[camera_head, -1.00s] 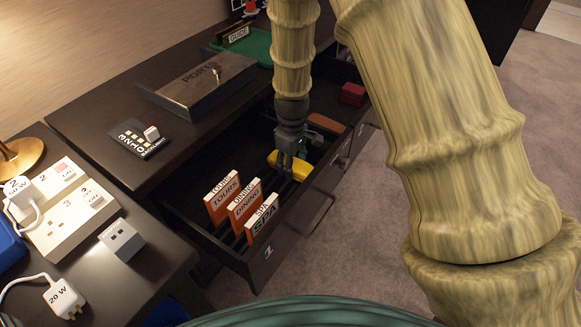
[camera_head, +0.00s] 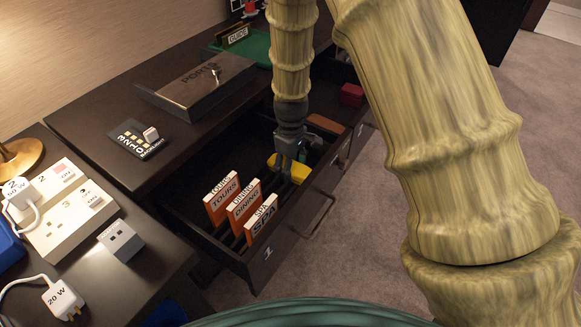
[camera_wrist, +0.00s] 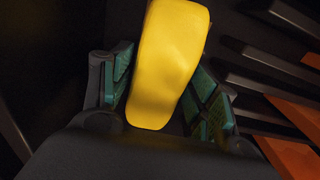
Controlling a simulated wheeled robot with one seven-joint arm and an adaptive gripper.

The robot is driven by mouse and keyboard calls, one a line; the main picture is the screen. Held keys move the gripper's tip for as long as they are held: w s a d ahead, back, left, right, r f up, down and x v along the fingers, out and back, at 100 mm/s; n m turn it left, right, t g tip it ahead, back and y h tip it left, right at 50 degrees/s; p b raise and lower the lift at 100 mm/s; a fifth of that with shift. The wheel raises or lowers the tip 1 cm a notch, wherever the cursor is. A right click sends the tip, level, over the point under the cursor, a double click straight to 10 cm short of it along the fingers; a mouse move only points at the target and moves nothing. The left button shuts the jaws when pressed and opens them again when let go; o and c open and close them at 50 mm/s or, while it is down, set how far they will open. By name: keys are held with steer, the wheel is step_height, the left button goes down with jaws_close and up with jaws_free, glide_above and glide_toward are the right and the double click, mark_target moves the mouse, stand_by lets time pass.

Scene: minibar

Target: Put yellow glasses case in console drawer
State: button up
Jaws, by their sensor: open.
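The yellow glasses case (camera_head: 299,172) lies inside the open console drawer (camera_head: 262,250), toward its far part. In the wrist view the yellow case (camera_wrist: 168,62) stands between the two green-padded fingers of my gripper (camera_wrist: 165,95). A small gap shows beside the right finger; whether the left finger touches the case I cannot tell. In the head view my gripper (camera_head: 285,172) reaches down into the drawer, and its fingers partly cover the case. My gripper is open.
Orange-and-white cards marked TOURS (camera_head: 221,199), DINING (camera_head: 243,205) and SPA (camera_head: 262,220) stand in the drawer's near part. A red box (camera_head: 352,95) lies in a farther compartment.

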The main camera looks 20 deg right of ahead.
step_height(320, 180, up, 12)
steer(key=p, duration=0.2)
steer(key=shift+f, duration=0.2)
